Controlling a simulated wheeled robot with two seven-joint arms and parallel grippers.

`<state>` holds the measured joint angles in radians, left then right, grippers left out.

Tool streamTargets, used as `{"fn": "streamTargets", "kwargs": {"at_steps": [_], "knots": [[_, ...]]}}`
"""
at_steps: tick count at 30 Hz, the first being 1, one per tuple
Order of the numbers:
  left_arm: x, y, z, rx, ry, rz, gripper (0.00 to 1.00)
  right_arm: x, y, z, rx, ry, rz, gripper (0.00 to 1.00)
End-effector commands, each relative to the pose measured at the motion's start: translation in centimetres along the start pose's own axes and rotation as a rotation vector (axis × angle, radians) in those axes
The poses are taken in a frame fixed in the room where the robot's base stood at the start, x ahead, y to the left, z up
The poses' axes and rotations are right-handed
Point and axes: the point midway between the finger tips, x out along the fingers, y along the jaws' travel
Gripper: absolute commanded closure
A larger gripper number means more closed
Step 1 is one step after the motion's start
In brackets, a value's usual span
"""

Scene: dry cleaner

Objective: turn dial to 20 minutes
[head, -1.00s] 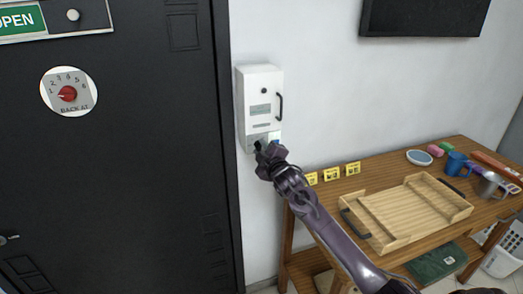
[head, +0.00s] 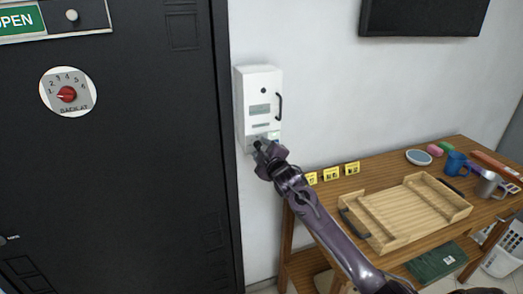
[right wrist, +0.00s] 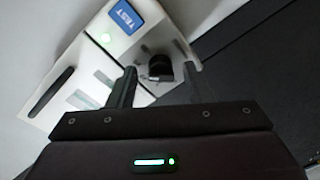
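A white wall box (head: 259,88) has a black dial on its lower panel. The dial (right wrist: 159,68) shows in the right wrist view; no minute marks are readable. My right gripper (head: 260,146) is at the lower panel and hides the dial in the head view. In the right wrist view its two fingers (right wrist: 160,84) stand apart, open, with the dial between and beyond them; I cannot tell whether they touch it. My left gripper is not in view.
A black door (head: 130,170) with a red-knobbed "BACK AT" sign (head: 68,92) is left. A table (head: 410,165) with a wooden tray (head: 415,208) is right.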

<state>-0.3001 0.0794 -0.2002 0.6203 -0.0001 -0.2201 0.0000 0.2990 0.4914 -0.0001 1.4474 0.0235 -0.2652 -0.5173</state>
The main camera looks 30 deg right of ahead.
Motion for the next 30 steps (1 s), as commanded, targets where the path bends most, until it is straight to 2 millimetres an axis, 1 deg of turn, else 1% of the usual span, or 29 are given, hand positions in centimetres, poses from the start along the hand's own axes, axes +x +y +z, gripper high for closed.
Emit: {"fn": "streamTargets", "kwargs": {"at_steps": [5, 8, 18, 21, 25, 30], "knots": [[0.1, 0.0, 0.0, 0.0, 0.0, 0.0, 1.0, -0.2, -0.1, 0.0, -0.001, 0.001, -0.001, 0.54], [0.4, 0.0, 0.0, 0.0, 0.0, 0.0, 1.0, -0.9, -0.2, 0.1, -0.002, 0.001, -0.001, 0.54], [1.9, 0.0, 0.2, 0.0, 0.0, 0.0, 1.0, -5.9, -0.3, 0.2, -0.002, 0.0, -0.002, 0.54], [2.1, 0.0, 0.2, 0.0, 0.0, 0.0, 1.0, -7.0, -0.2, 0.2, -0.001, 0.0, 0.0, 0.54], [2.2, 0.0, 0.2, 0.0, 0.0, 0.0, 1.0, -7.7, -0.1, 0.1, 0.0, -0.001, -0.001, 0.54], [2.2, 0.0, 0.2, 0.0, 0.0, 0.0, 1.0, -7.8, 0.0, 0.0, 0.0, 0.0, 0.0, 0.54]]}}
